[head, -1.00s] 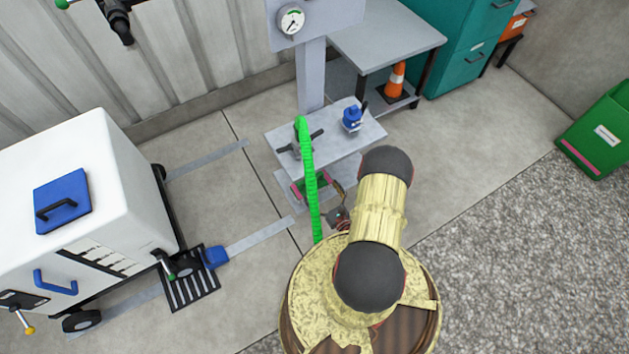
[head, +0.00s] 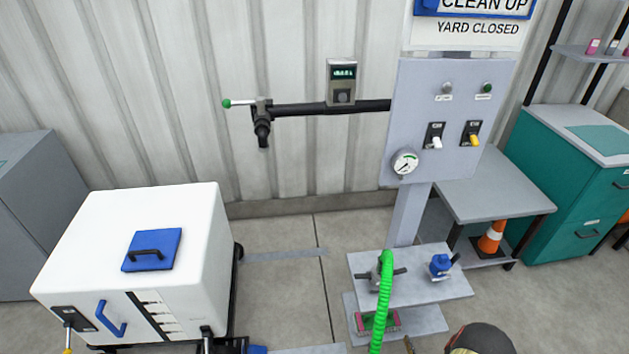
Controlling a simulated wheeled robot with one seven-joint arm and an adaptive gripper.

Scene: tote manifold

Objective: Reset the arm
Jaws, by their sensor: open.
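My arm shows only as a dark rounded joint cap (head: 480,338) with a sliver of pale yellow at the bottom edge, right of centre. The rest of the arm is below the picture. My gripper cannot be made out in this view. A small tan sliver shows at the bottom edge left of the cap, too little to identify. A bright green ribbed hose (head: 381,305) hangs from a dark fitting (head: 384,275) on a grey shelf (head: 418,286), left of the arm. A blue fitting (head: 441,266) stands on the same shelf.
A white tote (head: 195,235) with a blue lid stands left. A grey panel (head: 458,100) with a gauge and switches rises behind the shelf. A wall pipe (head: 310,109) runs left from it. A table (head: 500,187), orange cone (head: 490,238) and teal cabinet (head: 550,190) stand right.

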